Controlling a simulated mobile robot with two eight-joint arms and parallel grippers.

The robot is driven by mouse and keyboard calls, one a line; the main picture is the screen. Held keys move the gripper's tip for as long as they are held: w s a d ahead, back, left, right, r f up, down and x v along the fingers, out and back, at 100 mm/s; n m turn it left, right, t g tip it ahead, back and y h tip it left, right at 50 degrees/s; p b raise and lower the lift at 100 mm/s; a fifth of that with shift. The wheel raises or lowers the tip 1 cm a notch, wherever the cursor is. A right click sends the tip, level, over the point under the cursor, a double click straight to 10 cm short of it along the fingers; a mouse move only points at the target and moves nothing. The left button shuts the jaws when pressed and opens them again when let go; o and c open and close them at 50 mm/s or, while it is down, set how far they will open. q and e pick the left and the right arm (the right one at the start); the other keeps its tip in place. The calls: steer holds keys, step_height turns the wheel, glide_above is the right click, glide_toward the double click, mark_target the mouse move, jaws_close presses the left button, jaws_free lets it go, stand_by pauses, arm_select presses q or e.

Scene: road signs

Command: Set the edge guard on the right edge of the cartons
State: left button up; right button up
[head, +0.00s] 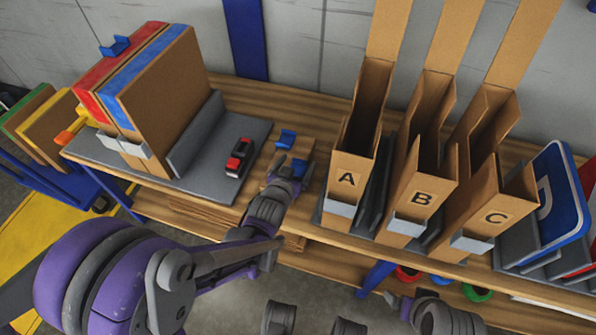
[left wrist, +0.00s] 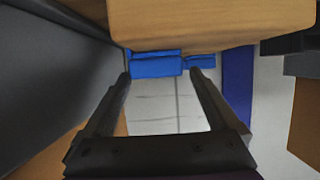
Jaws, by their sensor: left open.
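The cartons (head: 165,85) stand upright together at the left, banded red and blue, in a grey holder (head: 195,140). A blue guard (head: 115,46) sits on their top. Another blue piece, which looks like the edge guard (head: 286,138), rests on a small wooden block (head: 293,150). More blue (head: 299,167) shows at my left gripper (head: 286,177). In the left wrist view blue pieces (left wrist: 155,63) show ahead, between the open fingers (left wrist: 165,82); I cannot tell whether they touch. Parts of my right arm show at the bottom; its gripper (head: 398,302) is unclear.
Tall cartons A (head: 346,178), B (head: 421,197) and C (head: 494,217) stand close on the right. A red toy car (head: 239,158) is on the grey base. A blue sign (head: 562,200) stands at far right. The table's front edge passes under my left wrist.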

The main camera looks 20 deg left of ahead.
arm_select(q)
steer(key=x, duration=0.2)
steer(key=shift+w+f, duration=0.3)
steer(key=c, duration=1.5)
